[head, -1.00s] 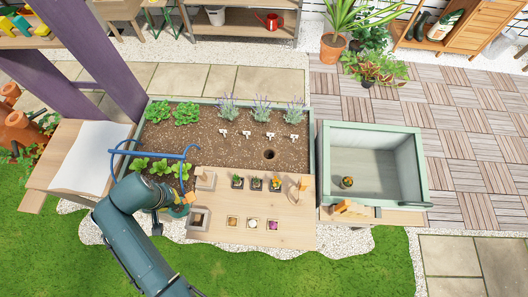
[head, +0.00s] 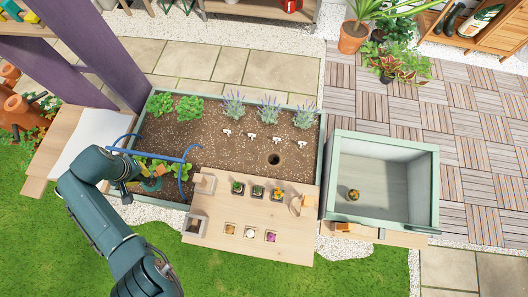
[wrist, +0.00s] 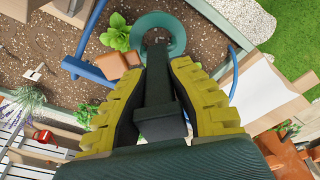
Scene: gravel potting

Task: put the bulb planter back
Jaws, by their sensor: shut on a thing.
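The bulb planter shows in the wrist view as a dark green ring (wrist: 146,34) beyond my fingertips, on a dark shaft running between them. My gripper (wrist: 160,85) has its yellow ribbed fingers closed about that dark shaft. In the head view my gripper (head: 143,176) is over the left front part of the planting bed, by the leafy plants. The planter is small and partly hidden there. I cannot tell its exact height above the soil.
A blue tubular frame (head: 160,156) stands close around my gripper. A wooden board (head: 270,212) holds small potted plants, bulb trays and square wooden holders (head: 196,224). A green-framed open box (head: 385,190) stands right. The bed's soil (head: 215,150) has a hole (head: 274,159).

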